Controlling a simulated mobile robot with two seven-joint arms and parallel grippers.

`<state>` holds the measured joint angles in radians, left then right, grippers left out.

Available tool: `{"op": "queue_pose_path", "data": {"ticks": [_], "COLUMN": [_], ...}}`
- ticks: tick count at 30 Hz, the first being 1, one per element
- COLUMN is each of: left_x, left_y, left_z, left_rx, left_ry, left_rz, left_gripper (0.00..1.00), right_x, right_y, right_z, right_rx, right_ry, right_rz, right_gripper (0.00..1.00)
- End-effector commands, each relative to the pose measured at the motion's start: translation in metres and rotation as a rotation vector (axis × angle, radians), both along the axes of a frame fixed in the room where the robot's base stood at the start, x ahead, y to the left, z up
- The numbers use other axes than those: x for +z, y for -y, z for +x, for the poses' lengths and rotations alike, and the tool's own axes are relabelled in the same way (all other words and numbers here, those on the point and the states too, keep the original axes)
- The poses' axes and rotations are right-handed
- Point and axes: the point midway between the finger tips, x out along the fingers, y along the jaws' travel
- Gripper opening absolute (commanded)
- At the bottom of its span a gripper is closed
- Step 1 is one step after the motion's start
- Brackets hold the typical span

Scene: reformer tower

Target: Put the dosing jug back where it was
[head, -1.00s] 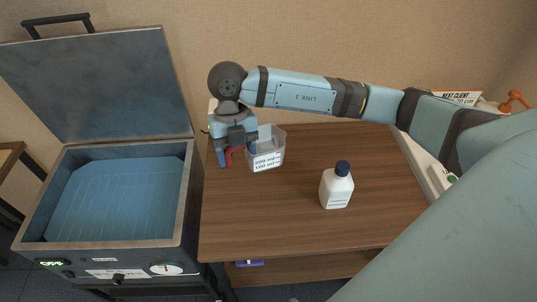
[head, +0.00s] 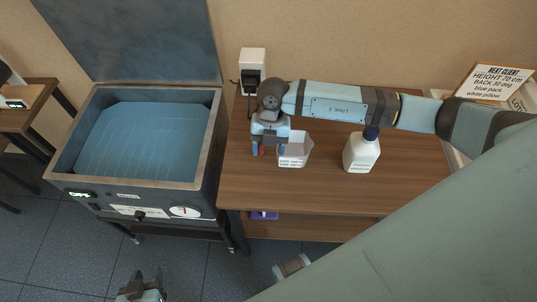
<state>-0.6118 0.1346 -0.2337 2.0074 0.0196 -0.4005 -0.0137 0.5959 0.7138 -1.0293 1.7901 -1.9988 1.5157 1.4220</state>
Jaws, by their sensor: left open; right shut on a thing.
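The dosing jug (head: 294,152) is a clear, open-topped container with a white label, at the left part of the wooden table. My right gripper (head: 269,150) reaches in from the right and points down at the jug's left side. It is shut on the jug, with a bit of red showing between the fingers. The jug looks upright; I cannot tell whether its base touches the table. My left gripper (head: 148,279) is open and empty at the bottom edge, low in front of the heating tank.
A white bottle with a dark cap (head: 361,154) stands right of the jug, under my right arm. A water-filled tank (head: 62,161) with raised lid stands left. A white wall box (head: 253,60) and a client sign (head: 497,84) are behind. The table's front (head: 330,202) is clear.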

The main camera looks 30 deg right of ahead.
Motion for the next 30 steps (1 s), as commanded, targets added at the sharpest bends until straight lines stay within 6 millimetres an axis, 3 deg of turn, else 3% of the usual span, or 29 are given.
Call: {"op": "queue_pose_path", "data": {"ticks": [10,21,22,25,30], "left_x": [-0.001,-0.003,-0.002,-0.002,-0.002], "left_y": [0.000,0.000,0.000,0.000,0.000], "left_z": [0.000,0.000,0.000,0.000,0.000], "left_rx": [0.000,-0.001,0.000,0.000,0.000], "left_ry": [-0.002,-0.003,-0.004,-0.005,-0.004], "left_rz": [0.001,0.000,0.000,0.000,0.000], "left_gripper": [0.43,0.43,0.43,0.43,0.43], "right_x": [-0.041,-0.047,-0.046,-0.046,-0.046], "right_y": [0.000,0.000,0.000,0.000,0.000], "right_z": [0.000,0.000,0.000,0.000,0.000], "right_rx": [0.000,0.001,0.001,0.001,0.001], "right_ry": [0.000,0.000,0.001,0.000,0.000], "right_rz": [-0.001,0.000,0.000,0.000,0.000], "right_gripper": [0.02,0.02,0.64,0.85,0.85]}}
